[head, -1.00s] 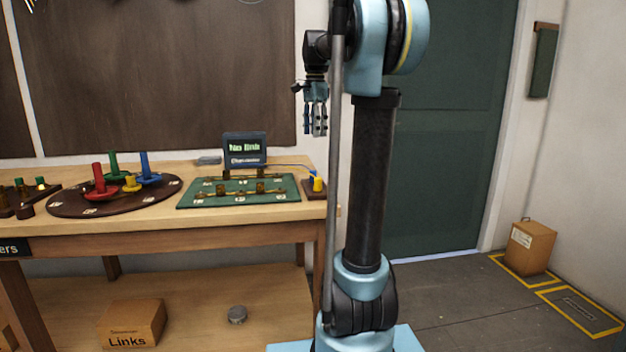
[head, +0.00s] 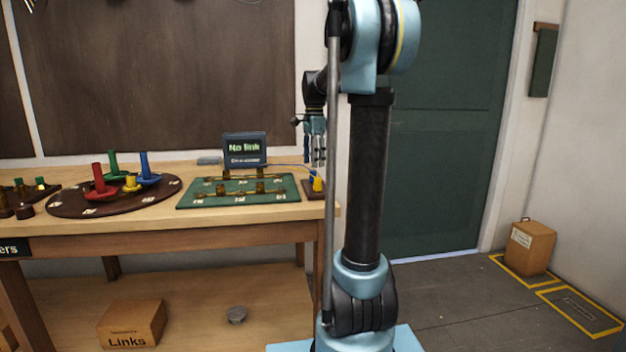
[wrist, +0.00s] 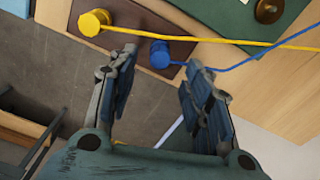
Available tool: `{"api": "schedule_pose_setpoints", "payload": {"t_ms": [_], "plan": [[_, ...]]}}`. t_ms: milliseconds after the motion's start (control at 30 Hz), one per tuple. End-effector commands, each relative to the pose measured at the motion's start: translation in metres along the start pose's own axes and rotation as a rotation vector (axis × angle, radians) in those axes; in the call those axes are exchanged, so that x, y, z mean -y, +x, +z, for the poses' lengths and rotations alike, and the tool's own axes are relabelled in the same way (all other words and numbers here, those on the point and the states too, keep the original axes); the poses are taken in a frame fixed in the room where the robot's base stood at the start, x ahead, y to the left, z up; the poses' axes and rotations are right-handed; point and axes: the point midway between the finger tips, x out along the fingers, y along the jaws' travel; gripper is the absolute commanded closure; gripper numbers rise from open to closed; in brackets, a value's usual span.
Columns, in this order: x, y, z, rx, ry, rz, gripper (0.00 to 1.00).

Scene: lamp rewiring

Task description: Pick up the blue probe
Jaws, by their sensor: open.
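The blue probe (wrist: 160,54) shows in the wrist view as a blue cap with a blue cord running to the right. It stands in a dark brown holder (wrist: 128,38) beside the yellow probe (wrist: 92,22). In the head view the yellow probe (head: 317,184) stands at the table's right end, and the blue one is mostly hidden. My gripper (head: 318,164) is open and empty, pointing down above the holder. In the wrist view the blue cap lies between the spread fingertips of my gripper (wrist: 160,66), beyond them, with no contact visible.
A green board (head: 286,189) with brass posts and a "No link" display (head: 244,149) are left of the holder. A round dark tray (head: 72,205) with coloured pegs stands further left. A yellow cord (wrist: 215,40) runs near the blue one.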

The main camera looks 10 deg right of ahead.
Motion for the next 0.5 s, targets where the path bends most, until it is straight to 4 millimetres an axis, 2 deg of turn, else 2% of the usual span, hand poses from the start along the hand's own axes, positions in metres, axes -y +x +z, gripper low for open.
{"api": "schedule_pose_setpoints", "payload": {"t_ms": [167, 500], "plan": [[0.000, 0.009, 0.000, 0.000, 0.000, 0.000, 0.55], [0.000, 0.049, 0.002, 0.000, -0.001, 0.000, 0.55]]}}
